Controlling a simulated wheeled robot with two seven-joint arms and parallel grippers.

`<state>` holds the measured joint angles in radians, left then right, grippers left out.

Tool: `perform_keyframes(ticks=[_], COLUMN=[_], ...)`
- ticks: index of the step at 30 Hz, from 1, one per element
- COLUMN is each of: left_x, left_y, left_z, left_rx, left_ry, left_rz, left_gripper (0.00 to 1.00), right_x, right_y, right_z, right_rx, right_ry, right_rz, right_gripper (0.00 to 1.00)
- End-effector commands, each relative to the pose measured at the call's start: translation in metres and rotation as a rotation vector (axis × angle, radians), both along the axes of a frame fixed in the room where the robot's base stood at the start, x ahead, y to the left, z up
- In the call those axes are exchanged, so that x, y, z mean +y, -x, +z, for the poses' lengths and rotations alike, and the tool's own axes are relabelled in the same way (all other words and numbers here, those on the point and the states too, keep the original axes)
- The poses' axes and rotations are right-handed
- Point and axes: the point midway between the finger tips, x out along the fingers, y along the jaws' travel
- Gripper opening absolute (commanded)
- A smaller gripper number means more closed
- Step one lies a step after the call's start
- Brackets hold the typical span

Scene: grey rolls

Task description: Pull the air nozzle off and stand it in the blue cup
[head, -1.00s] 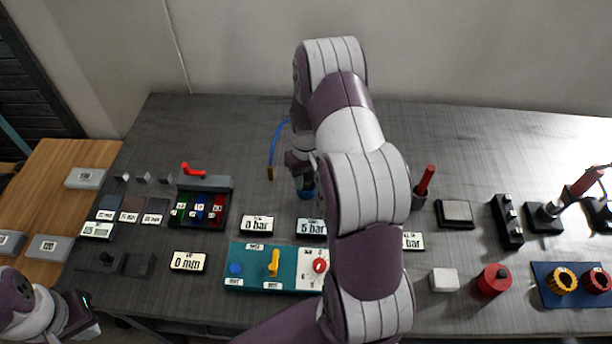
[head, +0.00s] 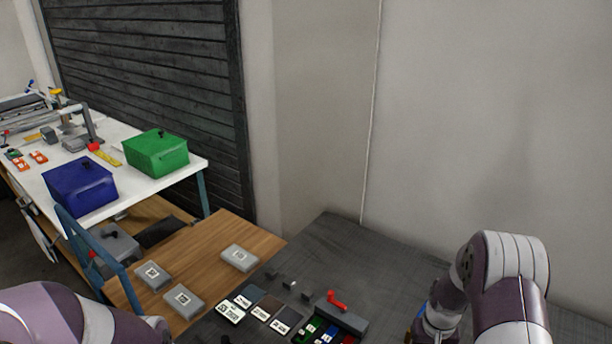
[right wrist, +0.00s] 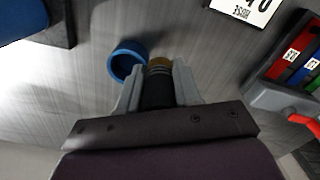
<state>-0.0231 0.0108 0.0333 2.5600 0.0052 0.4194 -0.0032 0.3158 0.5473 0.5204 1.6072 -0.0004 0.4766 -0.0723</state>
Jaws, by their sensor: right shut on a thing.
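In the right wrist view my right gripper (right wrist: 157,82) is shut on the air nozzle (right wrist: 158,92), a dark cylinder with a brass-coloured end. The blue cup (right wrist: 127,48) is a round open cup just beside the nozzle's brass end, to its left. The cup looks empty, and I cannot tell whether the nozzle touches it. In the head view my right arm enters at the lower right, with its gripper cut off or hidden. My left arm shows at the lower left; its gripper is out of view.
In the right wrist view, a rack with red, green and blue pieces (right wrist: 290,80) and a label plate (right wrist: 243,8) lie to the right. In the head view, grey boxes (head: 239,257) lie on a wooden surface. Green (head: 156,153) and blue (head: 80,187) bins stand on a white table.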

Motion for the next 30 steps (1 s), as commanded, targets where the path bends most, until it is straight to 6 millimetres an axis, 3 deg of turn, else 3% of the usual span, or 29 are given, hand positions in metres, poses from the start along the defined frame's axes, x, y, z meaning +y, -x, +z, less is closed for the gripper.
perform_keyframes(ticks=[6,9,15,20,27,30], left_x=[0.000,0.000,0.000,0.000,0.000,0.000], left_y=[0.000,0.000,0.000,0.000,0.000,0.000], left_z=[0.000,0.000,0.001,0.014,0.048,0.056], left_rx=[0.000,0.000,0.000,0.000,0.000,0.000], left_ry=[0.000,0.000,0.000,0.000,0.000,0.000], left_rz=[0.000,0.000,0.000,0.000,0.000,0.000], left_gripper=[0.00,0.00,0.00,0.00,0.00,0.00], right_x=[0.077,0.106,0.121,0.095,0.000,-0.029], right_y=[-0.013,-0.015,-0.016,-0.014,-0.001,0.007], right_z=[0.007,0.009,0.011,0.024,0.053,0.059], right_rx=[-0.003,-0.007,-0.010,-0.009,-0.012,-0.012], right_ry=[0.001,0.002,0.002,0.002,0.004,0.004], right_rz=[0.127,0.202,0.243,0.176,-0.112,-0.231], right_gripper=[0.00,0.00,0.00,0.00,0.00,0.00])
